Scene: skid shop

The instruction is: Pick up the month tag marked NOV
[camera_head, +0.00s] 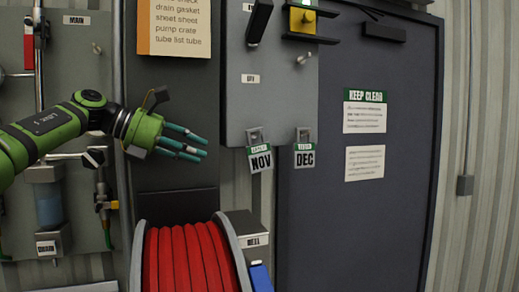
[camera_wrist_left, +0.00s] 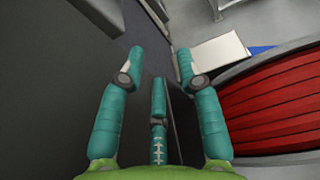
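The NOV month tag (camera_head: 261,162), white with a green top band and black letters, hangs from a small grey holder under the grey panel in the head view. A similar DEC tag (camera_head: 304,158) hangs to its right. My left gripper (camera_head: 199,146), green with teal fingers, is to the left of the NOV tag at about its height, apart from it in the picture. In the left wrist view the fingers (camera_wrist_left: 158,75) are spread with nothing between them. I cannot make out the NOV tag in that view. My right gripper is not in view.
The grey panel (camera_head: 270,95) is above the tags. A dark door (camera_head: 400,215) with notices is at right. Pipes and a blue-filled bowl (camera_head: 48,205) are at left.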

